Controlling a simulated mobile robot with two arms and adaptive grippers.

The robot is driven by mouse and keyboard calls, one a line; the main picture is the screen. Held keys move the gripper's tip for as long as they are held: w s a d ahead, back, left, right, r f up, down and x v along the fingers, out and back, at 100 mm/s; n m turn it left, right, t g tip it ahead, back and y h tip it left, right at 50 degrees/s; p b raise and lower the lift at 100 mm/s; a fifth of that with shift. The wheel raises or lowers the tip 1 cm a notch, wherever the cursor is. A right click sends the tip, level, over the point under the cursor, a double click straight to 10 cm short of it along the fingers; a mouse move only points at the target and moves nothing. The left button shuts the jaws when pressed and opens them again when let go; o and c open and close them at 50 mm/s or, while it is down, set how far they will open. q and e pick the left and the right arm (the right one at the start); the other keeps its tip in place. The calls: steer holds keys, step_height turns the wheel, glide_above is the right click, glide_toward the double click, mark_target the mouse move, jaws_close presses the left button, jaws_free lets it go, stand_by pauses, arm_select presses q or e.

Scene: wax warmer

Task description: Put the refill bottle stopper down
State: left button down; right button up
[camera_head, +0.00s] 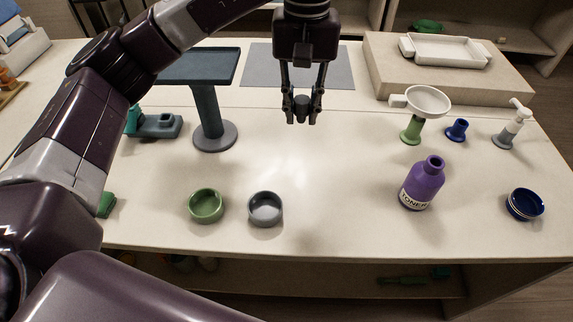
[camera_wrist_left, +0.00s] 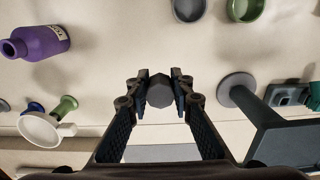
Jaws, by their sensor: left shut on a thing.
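My left gripper (camera_head: 302,110) points down over the back middle of the table. It is shut on a small dark grey stopper (camera_head: 303,103), held between the fingertips. In the left wrist view the stopper (camera_wrist_left: 160,90) shows between the two fingers of the gripper (camera_wrist_left: 160,94). The gap between stopper and table is hard to judge. The purple refill bottle (camera_head: 422,184), labelled TONER, stands upright at the right with its neck open. In the left wrist view the bottle (camera_wrist_left: 38,42) is at the upper left. My right gripper is not in view.
A green bowl (camera_head: 206,205) and grey bowl (camera_head: 265,208) sit at the front. A dark stand (camera_head: 209,112) is left of the gripper. A white funnel (camera_head: 427,99), blue stopper-like piece (camera_head: 457,130), pump (camera_head: 513,125) and blue bowl (camera_head: 525,204) are right. The table's middle is clear.

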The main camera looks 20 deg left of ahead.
arm_select(q)
steer(key=p, duration=0.2)
glide_above(298, 179)
step_height(298, 179, down, 14)
steer(key=shift+r, duration=0.2)
step_height(298, 179, down, 4)
steer(key=shift+f+p, duration=0.2)
steer(key=shift+p, duration=0.45)
steer(key=shift+f, duration=0.1)
steer(key=shift+f+b, duration=0.1)
steer(key=shift+b, duration=0.2)
steer(key=c, duration=1.7)
jaws_free()
